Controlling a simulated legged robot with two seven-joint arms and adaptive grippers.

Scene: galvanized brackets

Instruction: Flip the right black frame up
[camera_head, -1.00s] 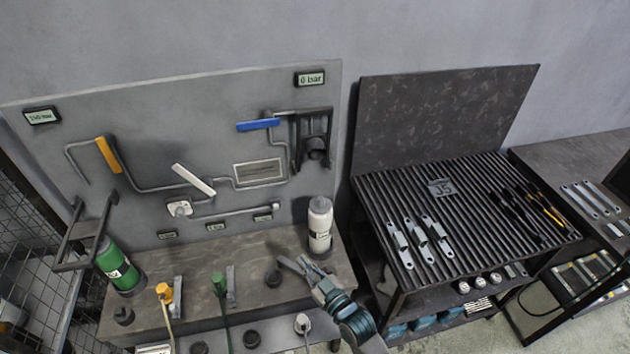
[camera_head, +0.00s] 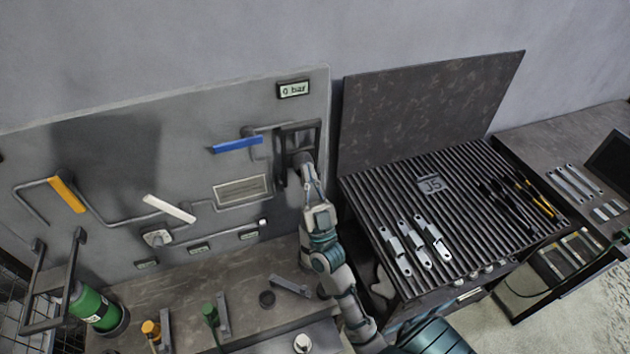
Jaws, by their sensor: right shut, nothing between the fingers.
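The right black frame (camera_head: 318,136) is on the grey panel at its right end, below the "0 bar" display. It looks upright and close to the panel; its exact tilt is hard to tell. My right gripper (camera_head: 301,160) is shut with nothing held. Its fingertips overlap the frame's lower middle opening in the head view; I cannot tell whether they touch it. The left black frame (camera_head: 38,290) sticks out at the panel's left, around the green bottle (camera_head: 95,308). My left gripper is out of view.
A blue handle (camera_head: 237,145) is left of the right frame, with a white handle (camera_head: 169,208) and an orange handle (camera_head: 66,195) farther left. A slatted table (camera_head: 470,225) with several metal brackets stands right of my arm. The workbench (camera_head: 240,290) holds small valves.

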